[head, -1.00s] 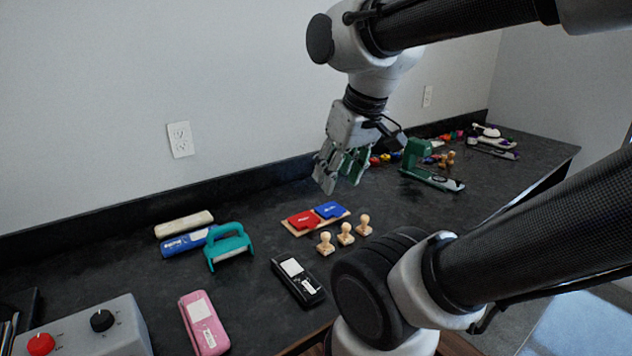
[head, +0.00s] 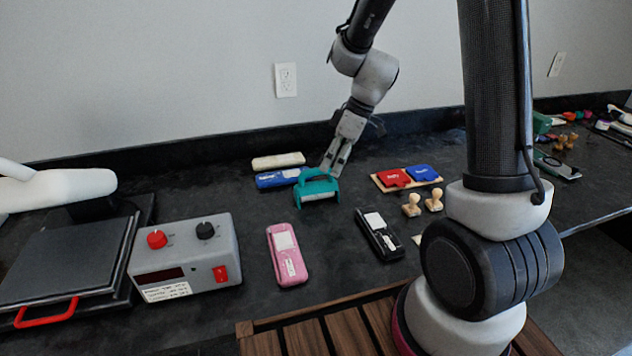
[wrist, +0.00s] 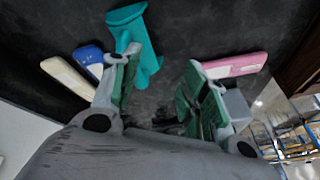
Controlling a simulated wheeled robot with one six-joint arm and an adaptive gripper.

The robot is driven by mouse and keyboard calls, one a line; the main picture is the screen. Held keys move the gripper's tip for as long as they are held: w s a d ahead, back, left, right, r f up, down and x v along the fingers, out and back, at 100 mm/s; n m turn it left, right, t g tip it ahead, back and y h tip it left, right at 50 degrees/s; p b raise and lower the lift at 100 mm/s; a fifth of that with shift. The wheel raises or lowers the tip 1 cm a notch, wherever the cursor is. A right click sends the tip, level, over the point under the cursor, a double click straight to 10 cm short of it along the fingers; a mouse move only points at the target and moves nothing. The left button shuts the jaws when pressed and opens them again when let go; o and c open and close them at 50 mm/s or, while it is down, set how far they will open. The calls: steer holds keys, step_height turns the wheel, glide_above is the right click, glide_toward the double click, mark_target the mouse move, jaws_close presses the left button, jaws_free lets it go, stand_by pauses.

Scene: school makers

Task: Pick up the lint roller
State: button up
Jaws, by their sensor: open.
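A teal thing with an arched handle and a pale strip along its lower edge, which looks like the lint roller (head: 317,190), sits on the dark counter in the head view. It also shows in the wrist view (wrist: 146,40), partly hidden behind the left finger. My gripper (head: 335,171) is at the roller's upper right end in the head view, pointing down. I cannot tell whether a finger touches the roller.
Blue (head: 277,179) and cream (head: 278,161) bars lie behind the roller. A pink device (head: 287,254) and a black device (head: 379,236) lie in front. Red and blue pads (head: 394,177) and wooden stamps (head: 411,204) are to the right. A grey control box (head: 184,257) stands at front left.

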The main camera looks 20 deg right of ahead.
mark_target(316, 172)
steer(key=w+a+f+n, duration=0.1)
steer(key=f+n, duration=0.1)
steer(key=w+a+f+n+t, duration=0.1)
steer(key=w+f+n, duration=0.1)
steer(key=w+a+f+n, duration=0.1)
steer(key=f+n, duration=0.1)
steer(key=shift+w+a+n, duration=0.2)
steer(key=shift+w+n, duration=0.1)
steer(key=shift+w, duration=0.1)
jaws_close()
